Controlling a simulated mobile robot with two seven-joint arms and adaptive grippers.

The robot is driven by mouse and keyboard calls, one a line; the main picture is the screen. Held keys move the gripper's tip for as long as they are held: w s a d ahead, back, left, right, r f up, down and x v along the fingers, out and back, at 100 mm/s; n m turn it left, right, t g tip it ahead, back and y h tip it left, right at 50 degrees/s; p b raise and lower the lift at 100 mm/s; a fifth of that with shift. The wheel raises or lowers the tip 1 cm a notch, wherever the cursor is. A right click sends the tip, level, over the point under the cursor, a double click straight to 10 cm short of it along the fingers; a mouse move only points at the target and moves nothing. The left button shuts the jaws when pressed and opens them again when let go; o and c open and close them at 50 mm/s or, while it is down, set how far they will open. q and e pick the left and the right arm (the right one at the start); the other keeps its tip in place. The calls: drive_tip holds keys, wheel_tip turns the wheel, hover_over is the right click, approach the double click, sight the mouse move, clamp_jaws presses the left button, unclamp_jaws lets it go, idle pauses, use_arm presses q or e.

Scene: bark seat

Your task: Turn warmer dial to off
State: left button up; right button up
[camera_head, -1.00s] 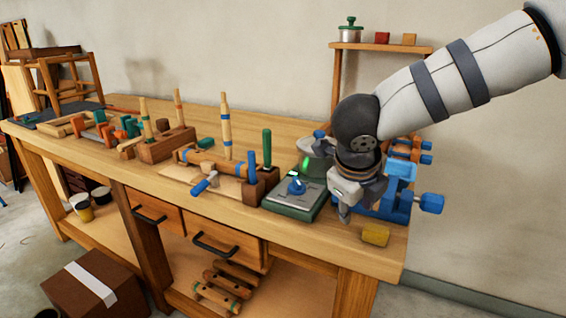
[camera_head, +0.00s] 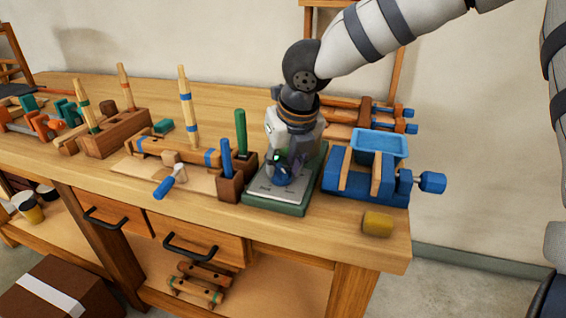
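The warmer (camera_head: 270,198) is a low green box with a grey top plate, standing near the front edge of the workbench. Its blue dial (camera_head: 282,176) shows on the plate, partly covered by my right gripper. My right gripper (camera_head: 287,168) points down over the warmer from above, with its fingers at the dial. The fingers overlap the dial in the picture, and I cannot tell whether they are closed on it. A small green glow shows between the fingers. The dial's pointer position is hidden. My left gripper is not in view.
A blue vise (camera_head: 352,190) and a blue tray (camera_head: 380,145) stand right of the warmer, with a yellow block (camera_head: 377,224) in front. A wooden holder (camera_head: 232,186) with blue and green tools stands close on the left.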

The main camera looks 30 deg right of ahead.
drive_tip(key=shift+w+f, duration=0.15)
clamp_jaws()
